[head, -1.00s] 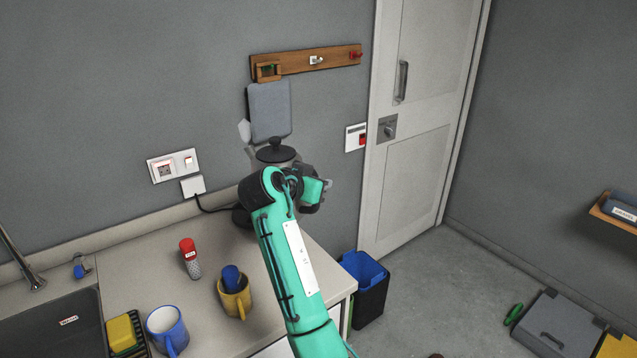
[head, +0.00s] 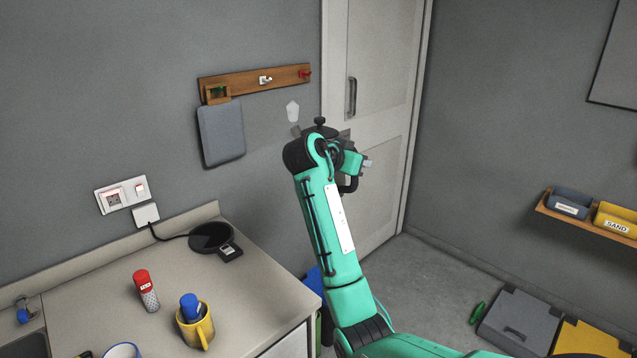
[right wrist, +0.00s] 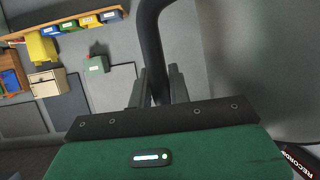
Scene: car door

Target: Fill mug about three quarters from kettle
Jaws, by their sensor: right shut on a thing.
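My right gripper (head: 352,166) is shut on the dark handle of the kettle; the handle (right wrist: 150,45) passes between its fingers in the right wrist view. The kettle (head: 319,123) is held in the air, clear of the counter, mostly hidden behind my arm; its black lid knob shows. Its black base (head: 205,236) sits empty on the counter. A yellow mug (head: 203,334) stands near the counter's front with a blue-topped item in it. A blue mug (head: 122,350) with a pale inside is cut off at the bottom edge. My left gripper is not in view.
A cord runs from the wall socket (head: 118,197) to the base. A grey board (head: 221,133) hangs from the hook rail (head: 255,82). The door (head: 385,120) is behind my arm.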

